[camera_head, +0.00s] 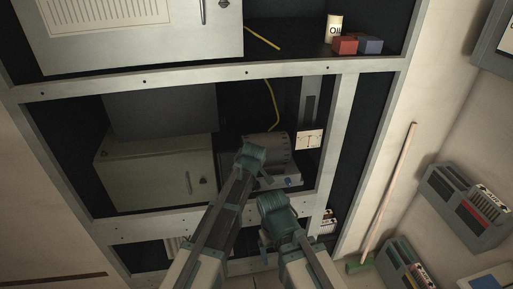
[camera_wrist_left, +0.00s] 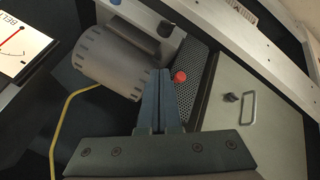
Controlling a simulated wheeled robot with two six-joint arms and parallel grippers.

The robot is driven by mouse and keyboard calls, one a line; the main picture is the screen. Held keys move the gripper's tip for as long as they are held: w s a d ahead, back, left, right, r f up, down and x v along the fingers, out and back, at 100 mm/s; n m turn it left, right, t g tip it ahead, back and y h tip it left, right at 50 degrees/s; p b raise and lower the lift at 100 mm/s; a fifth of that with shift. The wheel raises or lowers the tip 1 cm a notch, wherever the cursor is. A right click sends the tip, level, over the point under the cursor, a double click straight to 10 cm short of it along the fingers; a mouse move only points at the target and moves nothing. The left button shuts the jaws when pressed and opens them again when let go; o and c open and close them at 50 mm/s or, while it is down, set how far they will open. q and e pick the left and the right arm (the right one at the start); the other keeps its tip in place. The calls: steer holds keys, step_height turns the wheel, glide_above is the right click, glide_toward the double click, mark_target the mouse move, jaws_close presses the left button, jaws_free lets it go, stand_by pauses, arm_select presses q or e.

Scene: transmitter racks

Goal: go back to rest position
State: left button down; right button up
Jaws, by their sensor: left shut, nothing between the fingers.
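My left gripper (camera_head: 251,157) reaches into the middle bay of the rack, in front of a grey ribbed motor-like cylinder (camera_head: 275,143). In the left wrist view its two blue-grey fingers (camera_wrist_left: 164,101) are shut and empty. Just beyond the fingertips is a red button (camera_wrist_left: 180,76) beside a perforated grey plate; I cannot tell whether they touch. The cylinder (camera_wrist_left: 112,64) lies to the left of the fingers. My right gripper (camera_head: 274,205) is lower and to the right, at the lower edge of the bay. Its fingertips are hidden.
A pale cabinet (camera_head: 150,175) with a handle stands left of my left gripper. A gauge card (camera_head: 309,140) is right of the cylinder. A yellow cable (camera_head: 273,105) hangs behind. Rack beams (camera_head: 220,77) frame the bay. A broom (camera_head: 390,190) leans at the right.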

arm_select(q)
steer(key=s+a+f+m+g, duration=0.25)
steer(key=s+a, duration=0.25)
steer(key=s, duration=0.4)
steer(key=s+a+f+m+g, duration=0.15)
steer(key=s+a+m, duration=0.3)
steer(key=s, duration=0.45)
steer(key=s+a+f+m+g, duration=0.1)
steer(key=s+a+m+g, duration=0.15)
steer(key=s+a, duration=0.5)
steer(key=s+d+f+m+b, duration=0.1)
steer(key=s+d, duration=0.2)
steer(key=d, duration=0.3)
steer(key=s+d+f+m+y+b, duration=0.1)
steer(key=s+d+m+b, duration=0.1)
steer(key=d, duration=0.4)
steer(key=shift+s+f+g, duration=0.3)
steer(key=shift+s+g, duration=0.15)
steer(key=shift+s, duration=0.4)
steer(key=shift+d, duration=0.1)
